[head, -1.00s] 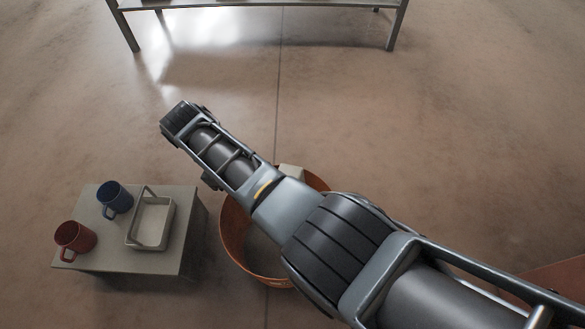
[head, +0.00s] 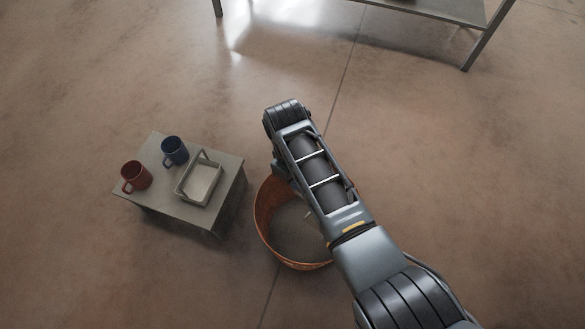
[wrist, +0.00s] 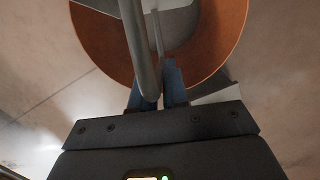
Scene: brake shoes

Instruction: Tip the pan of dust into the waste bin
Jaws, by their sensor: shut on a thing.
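The waste bin (head: 268,232) is a round, orange-brown tub on the floor, partly behind my arm in the head view. It also fills the upper wrist view (wrist: 232,38). My gripper (wrist: 158,82) is over the bin, and its blue fingers are shut on a grey bar-like handle (wrist: 138,45). The handle leads up to a pale grey body (wrist: 178,14), seemingly a pan, mostly cut off by the frame, so its contents and tilt cannot be told. In the head view my arm hides the gripper.
A small grey table (head: 150,207) left of the bin carries a red mug (head: 136,177), a blue mug (head: 174,151) and a handled tray with a pale inside (head: 180,189). A metal-legged table (head: 440,10) stands at the back. The floor between is clear.

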